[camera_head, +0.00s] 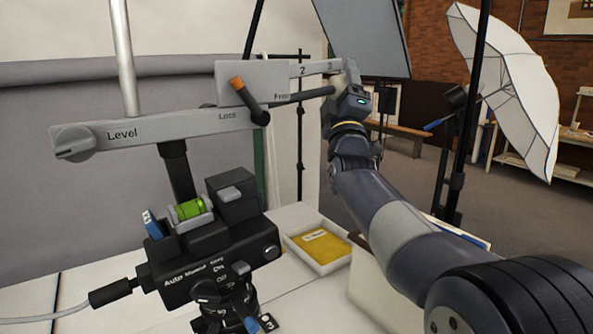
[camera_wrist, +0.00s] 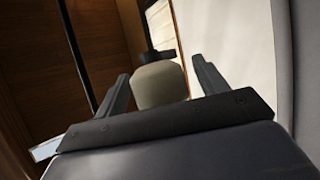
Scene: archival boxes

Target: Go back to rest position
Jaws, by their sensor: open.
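My gripper (camera_head: 343,88) is at the right end of a grey numbered arm (camera_head: 312,68) on the camera rig, my own arm reaching up from the lower right. In the wrist view my gripper (camera_wrist: 160,70) has its two dark fingers apart. A cream rounded knob (camera_wrist: 160,86) shows between them, with a gap visible on each side. Whether either finger touches it cannot be told. In the head view the fingertips are small and partly hidden by the wrist.
A black camera-like device (camera_head: 213,262) with a green roll (camera_head: 189,209) stands at lower left. A grey bar marked Level (camera_head: 150,129) and an orange-tipped lever (camera_head: 249,98) are above it. A white tray (camera_head: 337,266) holds a yellow packet. A white umbrella (camera_head: 515,85) and stands are right.

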